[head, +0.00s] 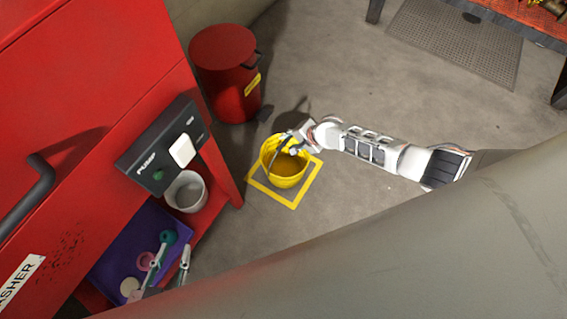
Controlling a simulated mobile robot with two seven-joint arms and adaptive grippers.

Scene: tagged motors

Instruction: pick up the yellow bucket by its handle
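The yellow bucket (286,179) stands upright on the floor inside a yellow square outline. A thin grey strip, seemingly its handle (273,160), slants up from the bucket's left side towards my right gripper. My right gripper (289,147) is over the bucket's far rim, its arm coming in from the right. Its fingers overlap the handle and rim, and I cannot tell whether they are closed on the handle. My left gripper (173,258) is at the lower left, above the purple tray, with its fingers apart and seemingly nothing between them.
A red washer cabinet (90,90) with a pump switch box (160,145) fills the left. A grey cup (186,191) and the purple tray (130,246) with small parts are on its ledge. A red lidded bin (222,80) stands behind the bucket.

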